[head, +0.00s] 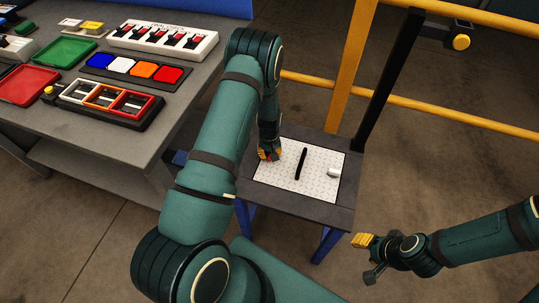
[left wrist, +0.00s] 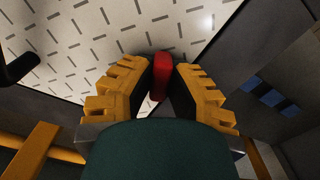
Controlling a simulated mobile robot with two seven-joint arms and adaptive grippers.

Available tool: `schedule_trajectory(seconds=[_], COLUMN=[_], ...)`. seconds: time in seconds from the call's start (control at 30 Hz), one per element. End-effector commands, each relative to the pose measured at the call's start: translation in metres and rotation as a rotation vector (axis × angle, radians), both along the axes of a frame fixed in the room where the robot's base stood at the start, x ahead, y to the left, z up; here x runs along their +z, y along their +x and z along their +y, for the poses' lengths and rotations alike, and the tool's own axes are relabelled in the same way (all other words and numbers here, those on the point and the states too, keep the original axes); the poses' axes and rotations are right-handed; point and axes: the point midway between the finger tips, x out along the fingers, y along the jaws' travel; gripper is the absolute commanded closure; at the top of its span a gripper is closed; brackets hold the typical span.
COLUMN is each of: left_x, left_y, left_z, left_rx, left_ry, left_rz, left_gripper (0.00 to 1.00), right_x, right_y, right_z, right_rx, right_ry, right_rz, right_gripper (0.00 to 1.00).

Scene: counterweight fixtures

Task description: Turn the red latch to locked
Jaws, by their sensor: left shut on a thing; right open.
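The red latch (left wrist: 162,72) shows in the left wrist view as a rounded red bar between the two yellow fingers of my left gripper (left wrist: 160,85). The fingers are closed on its sides. In the head view my left gripper (head: 269,155) reaches down onto the left side of the white patterned plate (head: 318,178), and the latch is mostly hidden there by the fingers. I cannot read whether the latch is at its locked position. My right gripper (head: 366,258) is open and empty, over the floor to the right of the small table.
The plate lies on a small dark table (head: 335,214) with blue legs. A yellow railing (head: 350,70) stands behind. A grey workbench (head: 150,140) with trays and switches is at left.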

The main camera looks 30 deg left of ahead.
Motion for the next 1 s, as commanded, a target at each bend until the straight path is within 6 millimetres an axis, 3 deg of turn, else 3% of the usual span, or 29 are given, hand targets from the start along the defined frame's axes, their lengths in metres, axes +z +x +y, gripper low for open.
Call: schedule_trajectory(seconds=[0.5,1.0], left_x=[-0.001,-0.001], left_y=[-0.001,-0.001], left_z=[0.0,0.0], left_rx=[-0.322,-0.377], left_ry=[-0.001,-0.001], left_rz=[0.002,0.003], left_gripper=[1.0,1.0], right_x=[-0.013,-0.014], right_y=[0.003,0.003], right_z=[0.0,0.0], right_rx=[-0.001,-0.002], right_ry=[-0.001,-0.001], right_rz=[-0.006,-0.007], right_gripper=[0.53,0.53])
